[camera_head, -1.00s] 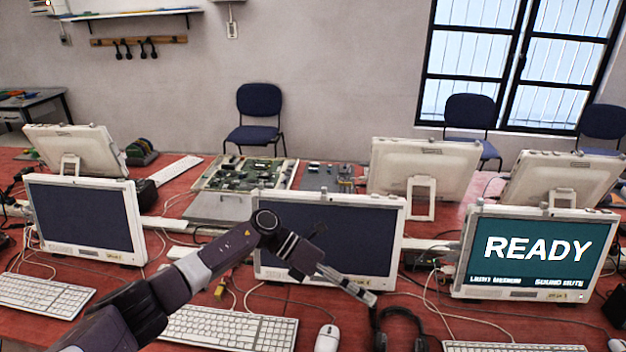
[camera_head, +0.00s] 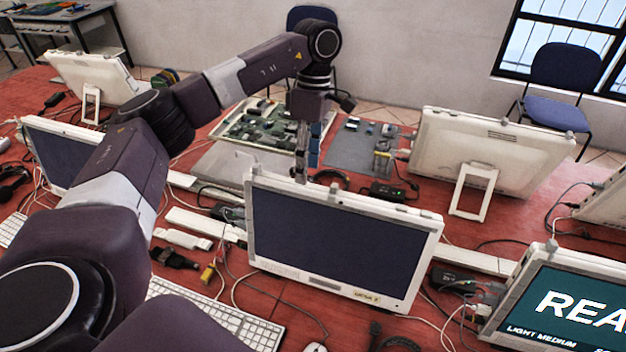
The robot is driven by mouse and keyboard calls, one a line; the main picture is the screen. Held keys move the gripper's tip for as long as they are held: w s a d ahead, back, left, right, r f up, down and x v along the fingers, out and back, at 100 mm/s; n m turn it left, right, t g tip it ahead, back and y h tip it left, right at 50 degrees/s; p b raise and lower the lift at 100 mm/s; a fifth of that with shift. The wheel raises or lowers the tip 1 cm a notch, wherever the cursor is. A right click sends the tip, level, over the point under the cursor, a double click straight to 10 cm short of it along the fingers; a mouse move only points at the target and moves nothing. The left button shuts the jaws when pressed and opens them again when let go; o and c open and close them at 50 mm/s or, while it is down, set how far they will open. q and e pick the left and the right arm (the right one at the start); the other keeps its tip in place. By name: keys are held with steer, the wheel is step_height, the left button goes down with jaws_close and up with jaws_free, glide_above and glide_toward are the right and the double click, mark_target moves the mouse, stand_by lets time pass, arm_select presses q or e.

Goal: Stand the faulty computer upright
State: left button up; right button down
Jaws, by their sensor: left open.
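A white all-in-one computer (camera_head: 340,243) with a dark screen stands in the middle of the red table, leaning back a little. A second dark-screened computer (camera_head: 65,150) is at the left, partly behind my arm. No label shows which one is faulty. My left gripper (camera_head: 301,168) points down just behind the middle computer's top edge. It is open and holds nothing visible; its tips are partly hidden by that edge, and I cannot tell whether they touch it. My right gripper is out of view.
A computer showing READY (camera_head: 565,305) is at the lower right. Other computers stand at the back left (camera_head: 95,75) and back right (camera_head: 490,150). Open circuit boards (camera_head: 265,128) lie behind the middle computer. Cables and a keyboard (camera_head: 215,318) crowd the front.

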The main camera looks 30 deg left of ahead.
mark_target(304, 190)
arm_select(q)
steer(key=s+f, duration=0.1)
steer(key=s+f+p, duration=0.1)
steer(key=f, duration=0.1)
steer(key=shift+f+p, duration=0.3)
steer(key=shift+w+p+x, duration=0.2)
steer(key=shift+p+x, duration=0.1)
steer(key=shift+x, duration=0.7)
steer(key=shift+d+f, duration=0.1)
steer(key=shift+f, duration=0.35)
jaws_close()
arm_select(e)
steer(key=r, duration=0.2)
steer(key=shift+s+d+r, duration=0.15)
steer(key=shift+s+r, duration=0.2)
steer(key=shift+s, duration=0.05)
